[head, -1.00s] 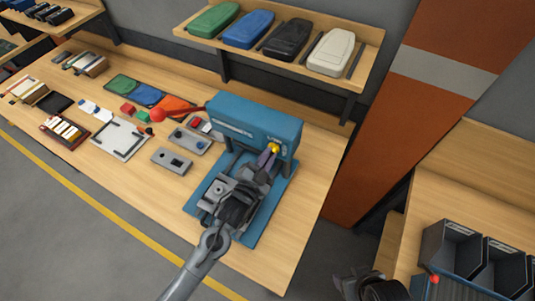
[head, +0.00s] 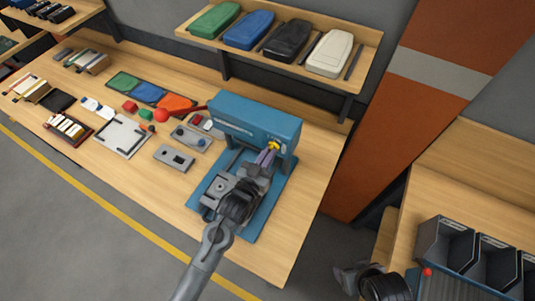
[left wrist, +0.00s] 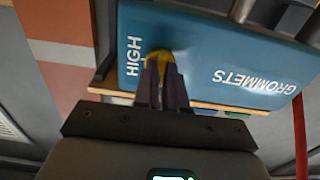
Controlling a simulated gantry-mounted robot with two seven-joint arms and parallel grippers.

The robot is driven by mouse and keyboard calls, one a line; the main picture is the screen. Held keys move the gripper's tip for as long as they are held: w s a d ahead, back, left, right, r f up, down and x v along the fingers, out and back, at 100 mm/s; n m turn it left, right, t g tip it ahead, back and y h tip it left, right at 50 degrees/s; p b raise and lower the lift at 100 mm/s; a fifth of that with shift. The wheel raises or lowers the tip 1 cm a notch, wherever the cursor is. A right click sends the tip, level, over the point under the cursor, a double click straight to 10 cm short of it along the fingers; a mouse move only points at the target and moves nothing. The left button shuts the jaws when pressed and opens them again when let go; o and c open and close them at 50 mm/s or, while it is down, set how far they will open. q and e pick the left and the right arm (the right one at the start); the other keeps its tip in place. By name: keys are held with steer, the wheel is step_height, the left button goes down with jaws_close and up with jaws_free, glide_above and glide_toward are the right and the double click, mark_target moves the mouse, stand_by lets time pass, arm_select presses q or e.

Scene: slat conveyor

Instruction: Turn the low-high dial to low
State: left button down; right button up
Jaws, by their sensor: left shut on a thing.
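The blue press machine (head: 235,118) stands on the wooden bench. Its yellow dial (head: 273,147) is on the face at its right end. My left gripper (head: 267,154) reaches up to that face and is shut on the dial. In the left wrist view, the fingertips (left wrist: 161,75) cover most of the yellow dial (left wrist: 158,55), beside the word HIGH; the LOW mark and the dial's pointing direction are hidden. My right gripper (head: 350,278) is low at the right, away from the machine; its jaws are not clear.
A red ball-ended lever (head: 162,115) sticks out left of the machine. Small plates, trays and colored pads lie on the bench to the left. A shelf (head: 255,50) with colored cases hangs above. Dark bins (head: 447,245) stand at the right.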

stand_by(0.4)
arm_select(q)
steer(key=c, duration=1.2)
jaws_free()
steer(key=b+v, duration=0.1)
steer(key=v, duration=1)
steer(key=shift+d+f, duration=0.1)
